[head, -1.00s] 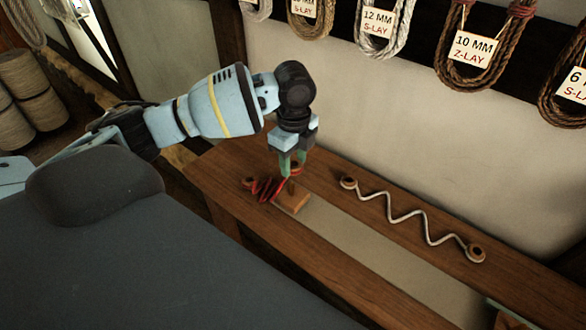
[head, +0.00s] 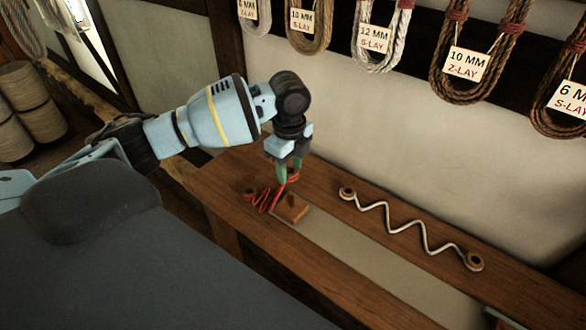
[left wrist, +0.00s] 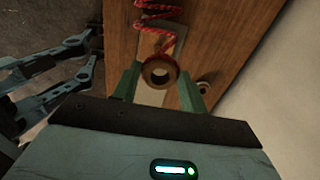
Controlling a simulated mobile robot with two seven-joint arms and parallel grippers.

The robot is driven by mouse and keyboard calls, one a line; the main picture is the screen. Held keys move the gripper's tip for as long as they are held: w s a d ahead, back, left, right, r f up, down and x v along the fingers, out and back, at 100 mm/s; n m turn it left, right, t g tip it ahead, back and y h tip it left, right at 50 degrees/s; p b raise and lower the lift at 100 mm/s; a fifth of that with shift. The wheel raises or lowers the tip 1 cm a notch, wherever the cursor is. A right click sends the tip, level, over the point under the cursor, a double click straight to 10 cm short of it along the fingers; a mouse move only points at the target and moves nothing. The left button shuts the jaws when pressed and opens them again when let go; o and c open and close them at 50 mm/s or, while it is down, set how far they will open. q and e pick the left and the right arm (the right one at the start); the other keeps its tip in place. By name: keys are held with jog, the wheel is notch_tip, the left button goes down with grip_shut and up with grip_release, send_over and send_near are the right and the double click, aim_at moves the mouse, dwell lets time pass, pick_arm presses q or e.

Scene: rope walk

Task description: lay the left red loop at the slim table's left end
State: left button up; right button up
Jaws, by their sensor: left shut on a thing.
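The red zigzag rope (head: 265,200) is at the slim wooden table's (head: 232,177) left end. One wooden end ring (head: 250,194) rests on the tabletop. My left gripper (head: 287,177) is shut on the other end loop, which shows as a brown ring with red cord around it in the left wrist view (left wrist: 158,73). In that view the ring sits between the two green fingers and the red cord runs away upward. I cannot tell how far the held loop is above the table.
A small wooden block (head: 291,209) stands close by the gripper, at the end of a pale strip (head: 365,255) along the table. A white zigzag rope (head: 405,225) with two wooden rings lies behind the strip. Rope coils with tags (head: 467,63) hang on the wall.

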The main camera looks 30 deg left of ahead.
pick_arm(q)
jog(key=w+a, duration=0.2)
jog(key=a, duration=0.5)
jog(key=shift+w, duration=0.3)
pick_arm(e)
jog(key=shift+s+d+f, duration=0.2)
jog(key=shift+s+f, duration=0.1)
jog(key=shift+f, duration=0.1)
pick_arm(q)
jog(key=shift+a, duration=0.1)
